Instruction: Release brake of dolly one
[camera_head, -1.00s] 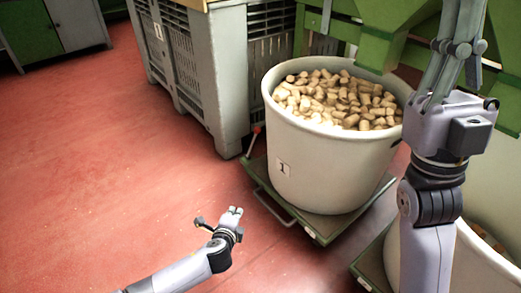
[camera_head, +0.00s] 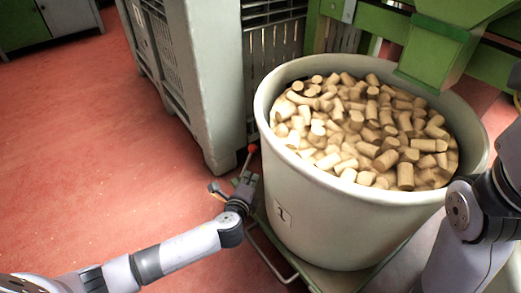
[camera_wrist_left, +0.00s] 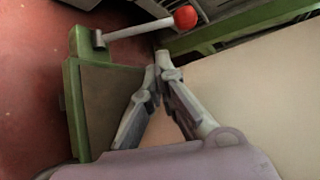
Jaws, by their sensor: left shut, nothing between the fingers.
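The brake lever of dolly one ends in a red knob (camera_head: 253,148), beside the bin at the dolly's rear left corner. In the left wrist view the red knob (camera_wrist_left: 186,17) tops a pale rod (camera_wrist_left: 138,29) fixed to a green bracket on the dolly (camera_wrist_left: 75,110). My left gripper (camera_head: 246,180) is just in front of and below the knob. In the wrist view its fingertips (camera_wrist_left: 160,62) are together and empty, below the rod and apart from the knob. The dolly's green edge (camera_head: 308,281) shows under the bin. My right gripper is out of view.
A large cream bin (camera_head: 330,228) labelled 1, full of cork stoppers (camera_head: 370,130), stands on the dolly close right of my left gripper. A grey crate (camera_head: 215,80) stands behind the lever. Green machinery (camera_head: 440,50) is at the upper right. Red floor at left is clear.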

